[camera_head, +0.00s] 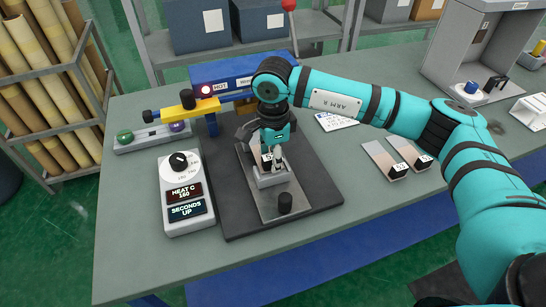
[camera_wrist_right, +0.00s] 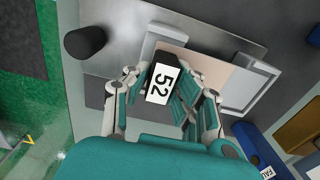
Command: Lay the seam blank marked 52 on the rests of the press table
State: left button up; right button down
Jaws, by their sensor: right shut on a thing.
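My right gripper (camera_head: 268,158) is shut on the black block of the seam blank marked 52, above the press table. In the right wrist view the fingers (camera_wrist_right: 163,88) stand on both sides of the block with its white label 52 (camera_wrist_right: 162,84). The blank's pale, pinkish plate (camera_wrist_right: 205,68) lies across the light grey rests (camera_wrist_right: 252,92). Whether it touches them or hangs just above, I cannot tell. The press table (camera_head: 258,188) is a metal plate with a black knob, on a dark mat. My left gripper is not in view.
Two other blanks with black labelled blocks, one on the left (camera_head: 379,158) and one on the right (camera_head: 408,157), lie to the right. A heat and seconds control box (camera_head: 186,195) stands left of the mat. A blue press arm (camera_head: 235,75) stands behind.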

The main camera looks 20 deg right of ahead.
jog(key=c, duration=1)
grip_release()
jog(key=shift+c, duration=0.2)
notch_tip(320, 180, up, 12)
